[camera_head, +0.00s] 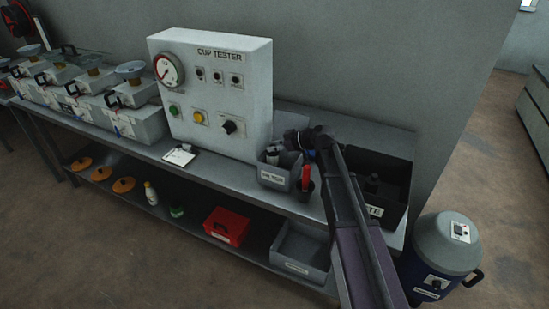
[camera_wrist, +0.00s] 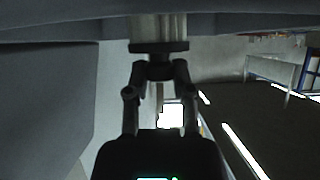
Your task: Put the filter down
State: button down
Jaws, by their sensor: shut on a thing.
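My gripper (camera_head: 305,140) is above the bench, at the back edge of a small grey bin (camera_head: 275,180) with a label too small to read surely. In the wrist view my gripper (camera_wrist: 159,58) has its fingers closed together. A pale ribbed piece, likely the filter (camera_wrist: 158,27), shows just beyond the fingertips. A dark bar lies between it and the fingers. In the head view the held thing is not clearly told apart from the gripper. A white and dark object (camera_head: 273,152) stands in the grey bin, close left of the gripper.
A dark bin (camera_head: 395,165) with a label ending in "TE" stands right of my arm, holding a dark object. A red-handled item (camera_head: 305,178) stands by the grey bin. The cup tester (camera_head: 215,90) is to the left. A cooler-like drum (camera_head: 445,250) stands on the floor.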

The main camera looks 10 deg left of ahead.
aim_at(278, 155)
notch_tip(278, 155, down, 5)
jog(key=b, duration=0.4)
jog(key=shift+r+b, duration=0.2)
jog(key=shift+b, duration=0.1)
jog(key=shift+f, duration=0.1)
jog(key=shift+c, duration=2.4)
grip_release()
jog(key=shift+r, duration=0.25)
jog(key=shift+p+v, duration=1.85)
jog(key=shift+v, duration=1.9)
